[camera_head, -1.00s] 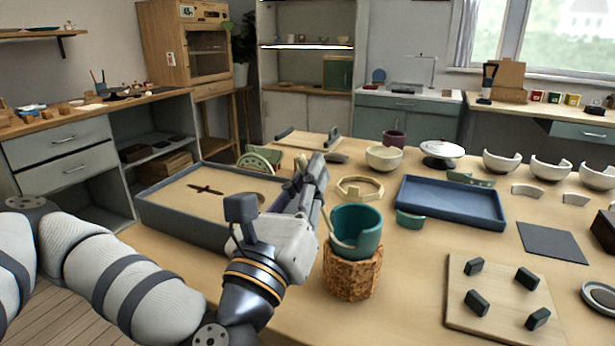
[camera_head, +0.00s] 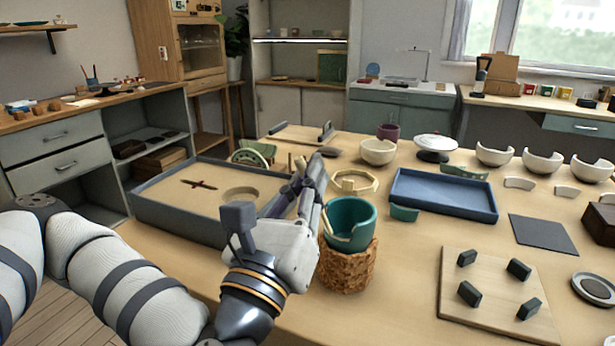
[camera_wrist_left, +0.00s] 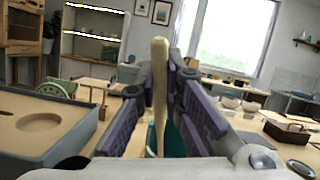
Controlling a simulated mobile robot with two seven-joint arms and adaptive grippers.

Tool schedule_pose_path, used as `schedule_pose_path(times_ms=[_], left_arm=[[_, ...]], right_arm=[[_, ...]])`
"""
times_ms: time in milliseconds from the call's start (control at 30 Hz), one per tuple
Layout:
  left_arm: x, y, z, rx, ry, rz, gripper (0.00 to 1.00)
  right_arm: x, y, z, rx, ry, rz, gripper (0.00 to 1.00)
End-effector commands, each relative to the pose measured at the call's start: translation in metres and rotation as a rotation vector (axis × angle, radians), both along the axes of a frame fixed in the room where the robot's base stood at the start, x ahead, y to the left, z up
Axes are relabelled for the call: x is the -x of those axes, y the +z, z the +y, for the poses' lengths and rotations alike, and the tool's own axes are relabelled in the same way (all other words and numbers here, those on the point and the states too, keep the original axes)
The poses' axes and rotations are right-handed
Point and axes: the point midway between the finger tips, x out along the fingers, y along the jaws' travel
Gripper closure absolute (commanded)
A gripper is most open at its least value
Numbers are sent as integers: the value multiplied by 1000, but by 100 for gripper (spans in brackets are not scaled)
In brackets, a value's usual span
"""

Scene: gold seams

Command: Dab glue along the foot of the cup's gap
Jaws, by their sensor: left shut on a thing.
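The teal cup (camera_head: 352,212) stands upright on a cork-textured stand (camera_head: 347,268) near the table's front. Its dark inside shows, and a pale stick (camera_head: 328,222) slants across its left side. My left gripper (camera_head: 318,168) is just left of and above the cup, its fingers pointing away from me. In the left wrist view it is shut on the pale stick (camera_wrist_left: 159,85), which stands upright between the purple finger pads, with a little teal of the cup (camera_wrist_left: 174,140) behind. I cannot tell whether the stick touches the cup, and the gap's foot and any glue are not clear. My right gripper is not in view.
A sand tray (camera_head: 180,222) lies to the left. A curved teal piece (camera_head: 404,213) lies right of the cup, before a blue tray (camera_head: 440,205). A pegged board (camera_head: 490,292) lies front right. White bowls (camera_head: 494,154) stand at the back right.

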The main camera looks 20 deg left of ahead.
Motion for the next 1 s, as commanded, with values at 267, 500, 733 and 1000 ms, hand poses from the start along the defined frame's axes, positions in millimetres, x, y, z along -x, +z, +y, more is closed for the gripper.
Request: schedule_pose_path(times_ms=[267, 500, 733, 1000], left_arm=[[0, 1, 0, 0, 0, -1, 100], [0, -1, 0, 0, 0, -1, 100], [0, -1, 0, 0, 0, -1, 100], [0, 4, -1, 0, -1, -2, 100]], right_arm=[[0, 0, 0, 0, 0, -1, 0], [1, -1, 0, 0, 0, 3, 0], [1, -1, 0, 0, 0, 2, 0], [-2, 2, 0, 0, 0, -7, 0]])
